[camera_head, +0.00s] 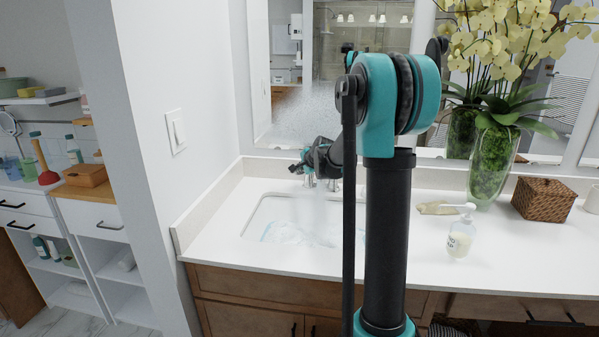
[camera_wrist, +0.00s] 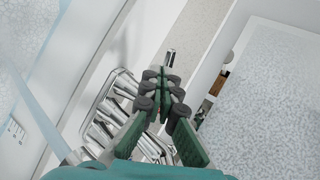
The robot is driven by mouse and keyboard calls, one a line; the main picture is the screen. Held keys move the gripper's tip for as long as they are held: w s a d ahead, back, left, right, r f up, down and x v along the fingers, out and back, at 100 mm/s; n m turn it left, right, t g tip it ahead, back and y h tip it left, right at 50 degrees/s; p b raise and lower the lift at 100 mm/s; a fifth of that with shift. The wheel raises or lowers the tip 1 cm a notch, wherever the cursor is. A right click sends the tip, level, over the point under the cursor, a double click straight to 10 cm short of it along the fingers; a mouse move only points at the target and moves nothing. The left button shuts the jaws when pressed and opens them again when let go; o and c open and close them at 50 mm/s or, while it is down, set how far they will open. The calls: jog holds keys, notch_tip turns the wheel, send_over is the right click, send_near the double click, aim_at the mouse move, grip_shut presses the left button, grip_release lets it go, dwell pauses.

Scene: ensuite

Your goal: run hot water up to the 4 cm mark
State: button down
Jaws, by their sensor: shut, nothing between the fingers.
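The white sink basin (camera_head: 268,213) is set in the counter, with rippling water (camera_head: 295,234) in its bottom. Pale haze stands above it. The chrome tap (camera_head: 309,181) is at the back of the sink, partly hidden by my arm; its shiny parts show in the wrist view (camera_wrist: 112,112). A pale bluish stream (camera_wrist: 38,108) crosses the left there. Small dark marks (camera_wrist: 16,130) show at the far left, too small to read. My gripper (camera_head: 294,169) is above the tap, shut and empty; its fingertips in the wrist view (camera_wrist: 165,75) are close to a chrome post (camera_wrist: 171,57).
The mirror (camera_head: 290,110) behind the sink is fogged low down. A soap dispenser (camera_head: 461,236), a glass vase (camera_head: 492,160) with yellow orchids and a wicker box (camera_head: 543,199) stand right of the sink. A wall (camera_head: 185,80) borders the counter on the left.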

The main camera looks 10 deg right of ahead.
jog(key=shift+w+a+m+h, duration=0.35)
jog(key=shift+w+m+h, duration=0.05)
jog(key=shift+m+h, duration=0.4)
jog(key=shift+w+a, duration=0.4)
jog(key=shift+w, duration=0.4)
jog(key=shift+w+a, duration=0.35)
jog(key=shift+w, duration=0.5)
